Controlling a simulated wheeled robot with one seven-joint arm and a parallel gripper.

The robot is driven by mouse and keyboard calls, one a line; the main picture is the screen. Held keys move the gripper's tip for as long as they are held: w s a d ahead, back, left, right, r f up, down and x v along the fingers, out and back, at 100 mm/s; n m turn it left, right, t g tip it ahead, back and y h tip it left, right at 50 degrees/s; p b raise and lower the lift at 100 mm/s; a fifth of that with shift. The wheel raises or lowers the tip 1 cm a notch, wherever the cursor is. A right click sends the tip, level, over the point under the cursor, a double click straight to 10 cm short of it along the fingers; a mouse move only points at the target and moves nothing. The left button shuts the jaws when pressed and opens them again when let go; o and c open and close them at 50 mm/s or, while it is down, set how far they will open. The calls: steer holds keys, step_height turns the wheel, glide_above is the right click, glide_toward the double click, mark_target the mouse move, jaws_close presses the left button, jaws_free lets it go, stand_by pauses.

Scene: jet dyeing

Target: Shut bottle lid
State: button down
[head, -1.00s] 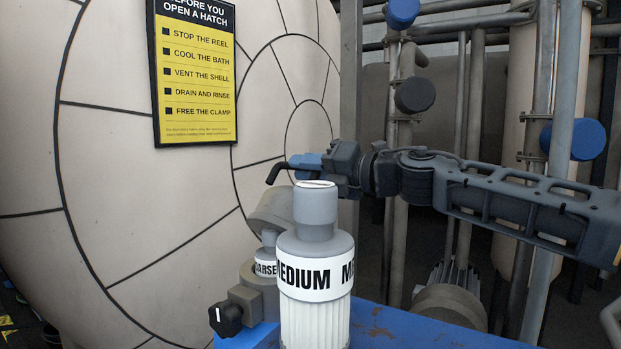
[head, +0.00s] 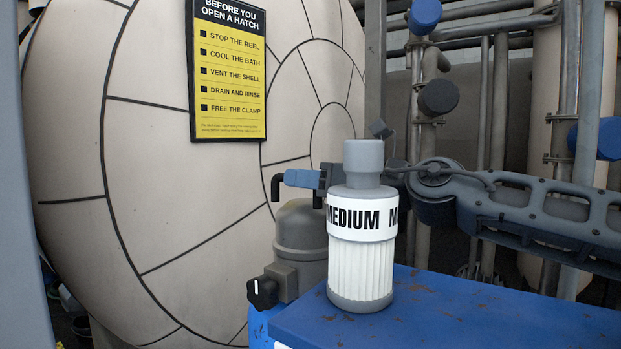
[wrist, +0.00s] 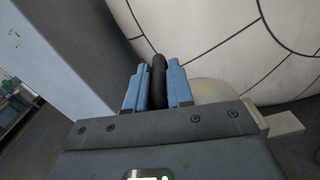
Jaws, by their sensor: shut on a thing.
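A grey domed lid (head: 302,222) sits over a grey vessel body (head: 300,268) behind the white cartridge, which hides its right side. My gripper (head: 300,179) is just above the dome, shut on a black bent bar (head: 276,186) whose end hooks downward at the left. Whether the bar joins the lid cannot be seen. In the wrist view the black bar (wrist: 158,82) stands between the two blue fingers of my gripper (wrist: 157,85). A pale rounded surface (wrist: 212,92) shows just beyond the right finger.
A white cartridge labelled MEDIUM (head: 361,262) stands upright on a rusty blue surface (head: 450,310), in front of my gripper. A black knob (head: 263,292) sticks out from the vessel. A large cream shell (head: 200,190) rises behind; pipes stand at the right.

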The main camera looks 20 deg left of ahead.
steer(key=shift+s+a+f, duration=0.15)
steer(key=shift+s+a, duration=0.05)
steer(key=shift+s, duration=0.1)
steer(key=shift+s+f, duration=0.1)
steer(key=shift+f, duration=0.1)
steer(key=c, duration=1.1)
jaws_free()
steer(key=shift+r, duration=0.1)
steer(key=shift+d, duration=0.15)
steer(key=shift+d, duration=0.35)
steer(key=b+v, duration=0.1)
steer(key=v, duration=0.6)
steer(key=shift+s+a, duration=0.1)
